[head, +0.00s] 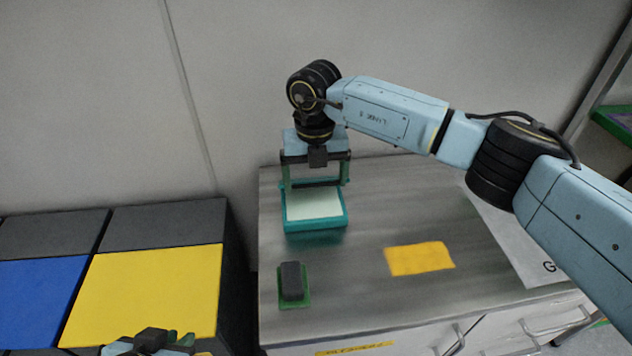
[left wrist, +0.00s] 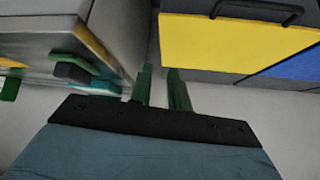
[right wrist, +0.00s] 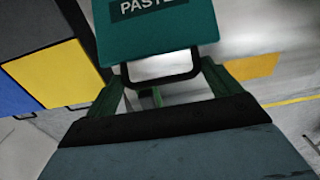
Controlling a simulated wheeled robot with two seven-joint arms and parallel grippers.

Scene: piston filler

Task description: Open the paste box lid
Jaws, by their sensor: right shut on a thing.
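The teal paste box (head: 316,225) stands near the back left of the grey worktop, with a pale surface showing inside its teal frame. My right gripper (head: 316,180) points down at its far edge. In the right wrist view, a teal panel marked PASTE (right wrist: 170,38) carries a black handle (right wrist: 163,78). My right fingers lie at both ends of this handle, shut on it. The panel's tilt is hard to tell. My left gripper (head: 150,345) is low at the bottom left, away from the box. Its fingers (left wrist: 160,85) are apart and empty in the left wrist view.
A dark block on a green base (head: 292,284) stands in front of the box. A yellow label (head: 419,258) and a white sheet (head: 515,240) lie to the right. Bins with yellow (head: 150,290) and blue (head: 38,298) fronts stand left. The worktop between is clear.

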